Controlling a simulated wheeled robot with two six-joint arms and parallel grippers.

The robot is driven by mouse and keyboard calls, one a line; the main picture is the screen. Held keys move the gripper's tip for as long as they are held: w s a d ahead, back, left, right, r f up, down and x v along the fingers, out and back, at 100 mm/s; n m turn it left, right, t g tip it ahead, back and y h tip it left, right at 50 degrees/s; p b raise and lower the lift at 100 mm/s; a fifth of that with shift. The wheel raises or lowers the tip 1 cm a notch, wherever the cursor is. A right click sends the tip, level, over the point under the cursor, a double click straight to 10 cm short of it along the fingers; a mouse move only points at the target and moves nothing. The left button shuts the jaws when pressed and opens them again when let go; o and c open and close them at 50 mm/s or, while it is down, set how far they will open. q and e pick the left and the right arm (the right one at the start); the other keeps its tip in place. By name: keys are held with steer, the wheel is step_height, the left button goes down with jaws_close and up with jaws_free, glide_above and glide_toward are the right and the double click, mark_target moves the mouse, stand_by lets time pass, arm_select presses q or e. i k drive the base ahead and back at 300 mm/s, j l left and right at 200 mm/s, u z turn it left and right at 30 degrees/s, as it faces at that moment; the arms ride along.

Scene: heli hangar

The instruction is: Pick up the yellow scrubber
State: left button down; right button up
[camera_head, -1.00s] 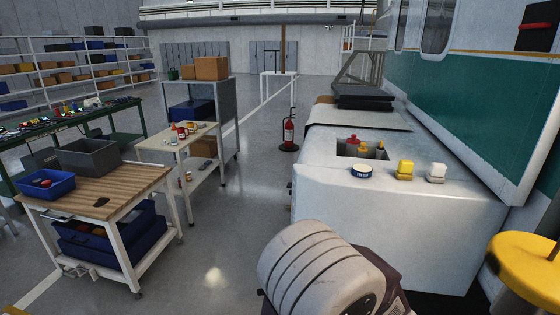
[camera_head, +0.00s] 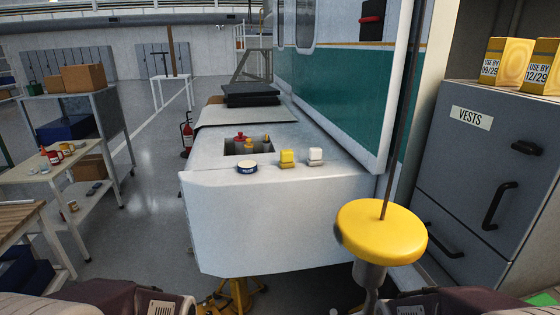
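The yellow scrubber (camera_head: 287,157) sits on the near part of the white helicopter surface (camera_head: 225,175), on a pale base. A similar white scrubber (camera_head: 315,155) stands just to its right, and a round tin with a dark blue label (camera_head: 247,167) lies to its left. Parts of my own arms show along the bottom edge, at the left and right. Neither gripper's fingers are in view, and nothing is touching the scrubber.
A recess (camera_head: 249,147) with red and yellow fittings lies behind the tin. A yellow disc on a post (camera_head: 382,230) stands at the front right, beside a grey cabinet (camera_head: 480,180). A cart (camera_head: 50,165) and a fire extinguisher (camera_head: 187,130) are at left.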

mark_target(286, 156)
steer(key=j+z, duration=0.1)
steer(key=i+j, duration=0.25)
steer(key=j, duration=0.15)
steer(key=i+j, duration=0.3)
steer(key=j, duration=0.15)
steer(key=i+u, duration=0.15)
steer(key=i, duration=0.2)
steer(key=i+l+u, duration=0.2)
steer(key=i, duration=0.2)
